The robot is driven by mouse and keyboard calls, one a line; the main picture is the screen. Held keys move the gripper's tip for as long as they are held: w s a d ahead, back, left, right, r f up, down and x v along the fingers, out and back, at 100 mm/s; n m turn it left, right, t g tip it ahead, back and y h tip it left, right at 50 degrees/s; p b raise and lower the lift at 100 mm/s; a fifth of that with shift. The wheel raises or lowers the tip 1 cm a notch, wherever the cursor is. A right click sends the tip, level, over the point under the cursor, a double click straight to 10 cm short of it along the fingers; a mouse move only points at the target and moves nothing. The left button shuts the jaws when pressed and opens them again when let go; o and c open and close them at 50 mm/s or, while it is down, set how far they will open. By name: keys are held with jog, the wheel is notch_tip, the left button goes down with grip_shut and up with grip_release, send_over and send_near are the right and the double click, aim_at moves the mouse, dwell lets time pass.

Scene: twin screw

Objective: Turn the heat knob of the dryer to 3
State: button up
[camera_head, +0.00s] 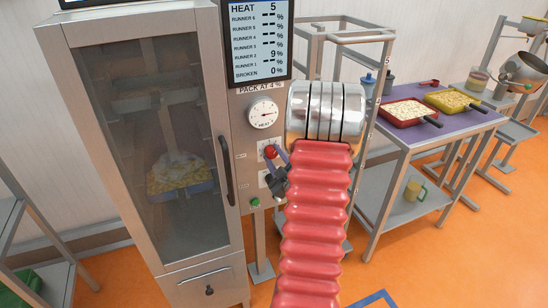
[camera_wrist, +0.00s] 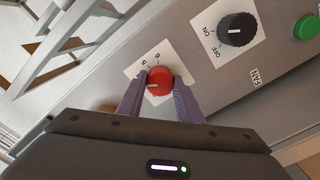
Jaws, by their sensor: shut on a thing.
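The red heat knob (camera_head: 270,152) is on the dryer's (camera_head: 189,27) grey control panel. In the wrist view the red knob (camera_wrist: 158,82) has a white pointer line toward the left, and the printed marks 5 and 6 show above it; other marks are hidden. My gripper (camera_wrist: 159,80) is shut on the knob, one purple finger on each side. In the head view my gripper (camera_head: 276,163) is partly hidden by my arm. The dryer's screen (camera_head: 258,40) reads HEAT 5. A round white heat dial (camera_head: 263,112) sits above the knob.
A black fan knob (camera_wrist: 238,29) marked ON and OFF and a green button (camera_wrist: 306,28) are on the same panel. The dryer's glass door (camera_head: 150,150) is closed, with a heaped tray inside. A table (camera_head: 438,128) with red and yellow trays stands at the right.

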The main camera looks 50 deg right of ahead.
jog(key=n, duration=0.6)
jog(key=shift+w+a+f+n, duration=0.1)
jog(key=shift+a+n, duration=0.1)
jog(key=shift+n, duration=0.1)
dwell(0.4)
jog(key=o, duration=0.7)
jog(key=shift+c, duration=0.2)
jog(key=o, duration=0.4)
jog(key=shift+d, duration=0.1)
jog(key=v, duration=1.4)
